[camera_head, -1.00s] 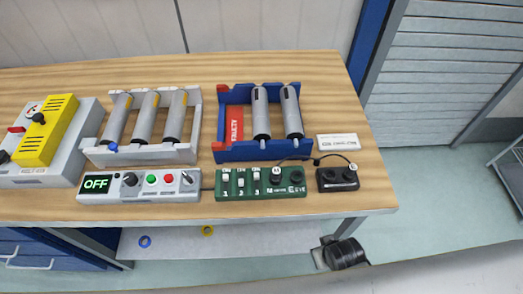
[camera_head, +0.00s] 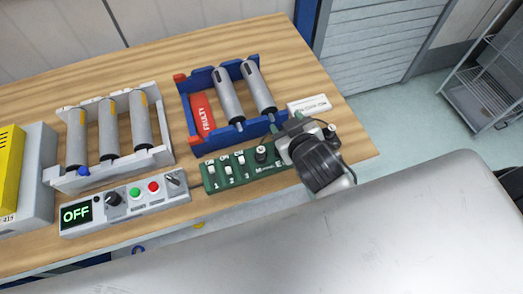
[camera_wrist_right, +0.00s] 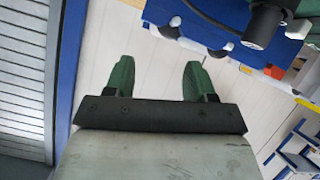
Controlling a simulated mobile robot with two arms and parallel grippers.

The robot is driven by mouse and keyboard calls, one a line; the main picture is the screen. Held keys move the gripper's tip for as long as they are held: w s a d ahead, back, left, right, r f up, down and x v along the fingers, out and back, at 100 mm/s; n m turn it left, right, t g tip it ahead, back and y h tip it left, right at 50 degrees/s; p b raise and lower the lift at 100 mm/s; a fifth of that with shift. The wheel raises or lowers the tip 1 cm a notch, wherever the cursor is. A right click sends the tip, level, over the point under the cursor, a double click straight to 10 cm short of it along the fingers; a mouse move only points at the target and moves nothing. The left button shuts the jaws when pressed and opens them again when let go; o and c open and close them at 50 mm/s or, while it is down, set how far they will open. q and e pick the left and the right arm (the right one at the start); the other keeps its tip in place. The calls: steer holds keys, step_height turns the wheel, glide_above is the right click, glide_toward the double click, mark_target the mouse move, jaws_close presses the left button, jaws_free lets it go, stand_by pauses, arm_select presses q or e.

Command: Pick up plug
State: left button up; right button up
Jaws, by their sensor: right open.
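A black upright plug-like piece (camera_head: 261,154) stands at the right part of the green switch box (camera_head: 215,177). I cannot tell for sure whether it is the plug or a knob. My right gripper (camera_wrist_right: 158,78) shows two green fingers apart with nothing between them in the wrist view. In the head view my right wrist, grey and black, is over the right end of the green box. My left gripper is not in view.
A blue rack (camera_head: 187,112) holds two grey cylinders, and a white rack (camera_head: 75,183) holds three. A grey control box (camera_head: 150,205) reads OFF. A white label block (camera_head: 309,106) lies behind my right wrist. The wrist view shows an unclear dark cylinder (camera_wrist_right: 262,25).

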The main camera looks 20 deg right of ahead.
steer(key=w+a+r+n+t+y, duration=0.2)
steer(key=a+r+n+t+y, duration=0.3)
steer(key=r, duration=0.4)
steer(key=w+a+r+n+t+y, duration=0.2)
steer(key=a+r+n+y, duration=0.3)
steer(key=a+r+y, duration=0.3)
steer(key=s+a+r+n+g+y, duration=0.2)
steer(key=s+a+n+g+y, duration=0.25)
steer(key=n+g, duration=0.4)
steer(key=s+a+r+n+g+y, duration=0.1)
steer(key=s+a+n+g+y, duration=0.3)
steer(key=n+g, duration=0.5)
steer(key=n+g+h, duration=0.2)
steer(key=n+h, duration=0.6)
steer(key=h, duration=1.3)
glide_above(261, 150)
step_height(261, 150, down, 16)
steer(key=shift+w+f+p, duration=0.15)
steer(key=shift+f+p, duration=0.15)
step_height(261, 150, down, 4)
steer(key=shift+f+p, duration=0.25)
steer(key=shift+p, duration=0.2)
steer(key=shift+f+p, duration=0.55)
steer(key=shift+f, duration=0.05)
steer(key=f, duration=0.1)
steer(key=f+p, duration=0.1)
steer(key=f, duration=0.1)
steer(key=shift+s+f, duration=0.2)
steer(key=shift+f, duration=0.4)
